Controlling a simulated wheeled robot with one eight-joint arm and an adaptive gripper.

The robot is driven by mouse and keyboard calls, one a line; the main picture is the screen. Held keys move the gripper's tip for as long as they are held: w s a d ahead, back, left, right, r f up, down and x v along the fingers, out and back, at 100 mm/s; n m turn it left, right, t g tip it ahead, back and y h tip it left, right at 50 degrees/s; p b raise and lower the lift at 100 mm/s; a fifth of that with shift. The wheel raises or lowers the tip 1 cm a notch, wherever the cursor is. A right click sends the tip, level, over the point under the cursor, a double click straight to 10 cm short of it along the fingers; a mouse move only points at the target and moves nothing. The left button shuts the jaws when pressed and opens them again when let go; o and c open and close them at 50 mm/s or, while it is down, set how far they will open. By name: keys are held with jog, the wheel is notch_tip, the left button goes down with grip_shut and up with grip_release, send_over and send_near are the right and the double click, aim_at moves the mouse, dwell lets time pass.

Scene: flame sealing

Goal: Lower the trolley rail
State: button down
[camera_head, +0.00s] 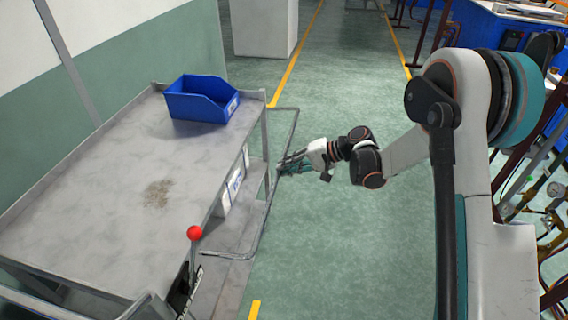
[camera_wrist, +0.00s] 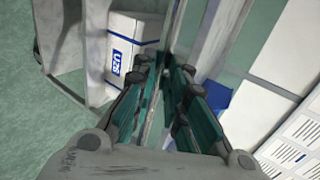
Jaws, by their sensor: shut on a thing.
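The grey metal trolley (camera_head: 110,190) stands at the left in the head view. Its thin grey rail (camera_head: 262,222) is a bent bar on the trolley's right side, standing out from the side at about shelf height. My gripper (camera_head: 284,163) reaches in from the right and is shut on the rail's long bar. In the wrist view the teal-padded fingers of my gripper (camera_wrist: 164,80) close around the bar, and they hide most of it there.
A blue bin (camera_head: 200,100) sits on the trolley top. A red-knobbed lever (camera_head: 194,233) stands at its near corner. A white box with blue lettering (camera_head: 237,180) is on the lower shelf, also in the wrist view (camera_wrist: 130,45). Green floor right of the trolley is clear.

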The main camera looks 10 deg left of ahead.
jog(key=shift+d+f, duration=0.1)
jog(key=shift+f, duration=0.55)
jog(key=shift+b, duration=0.3)
jog(key=c, duration=1.6)
grip_release()
jog(key=shift+d, duration=0.1)
jog(key=v, duration=1.1)
jog(key=shift+d+r, duration=0.25)
jog(key=shift+d, duration=0.1)
jog(key=shift+s, duration=0.1)
jog(key=shift+c, duration=0.2)
